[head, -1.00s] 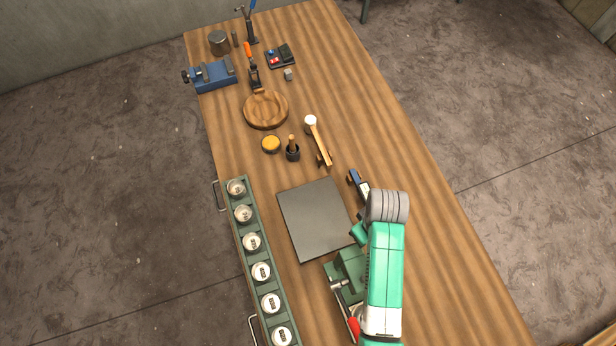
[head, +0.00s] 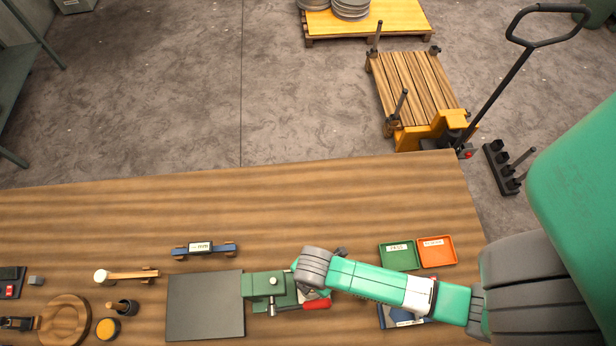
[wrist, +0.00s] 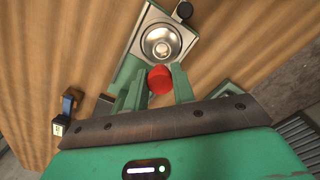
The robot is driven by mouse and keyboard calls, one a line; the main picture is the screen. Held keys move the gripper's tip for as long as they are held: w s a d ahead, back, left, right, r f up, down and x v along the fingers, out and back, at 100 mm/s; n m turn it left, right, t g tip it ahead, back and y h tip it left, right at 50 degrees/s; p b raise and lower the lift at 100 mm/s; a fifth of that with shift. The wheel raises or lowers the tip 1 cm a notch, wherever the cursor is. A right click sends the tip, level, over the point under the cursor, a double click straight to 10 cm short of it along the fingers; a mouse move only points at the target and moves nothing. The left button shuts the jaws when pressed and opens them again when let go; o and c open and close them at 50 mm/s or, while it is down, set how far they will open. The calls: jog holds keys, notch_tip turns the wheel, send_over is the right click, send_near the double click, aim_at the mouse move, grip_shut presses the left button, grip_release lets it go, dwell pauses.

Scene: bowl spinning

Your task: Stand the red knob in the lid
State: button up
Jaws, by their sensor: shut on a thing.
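The red knob (wrist: 159,79) is between the two fingers of my gripper (wrist: 159,72) in the wrist view. My gripper is shut on it. A round, shiny metal piece (wrist: 150,48) with a raised centre, which looks like the lid, lies in a green fixture just beyond the knob. The knob appears close to the near edge of the fixture; whether they touch cannot be told. In the head view my wrist covers part of the green fixture (head: 262,290), and my fingers and the knob cannot be made out there.
The fixture has a red-ended handle (head: 317,304). A dark grey mat (head: 205,305) lies left of it. A green tray (head: 398,255) and an orange tray (head: 436,251) are to the right. The back strip of table is clear.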

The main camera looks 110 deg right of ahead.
jog(key=shift+a+f+b, duration=0.2)
jog(key=shift+f+b, duration=1.75)
jog(key=shift+f, duration=0.9)
jog(key=shift+f+p, duration=0.3)
jog(key=shift+f, duration=0.4)
jog(key=o, duration=1.4)
jog(key=shift+o, duration=0.2)
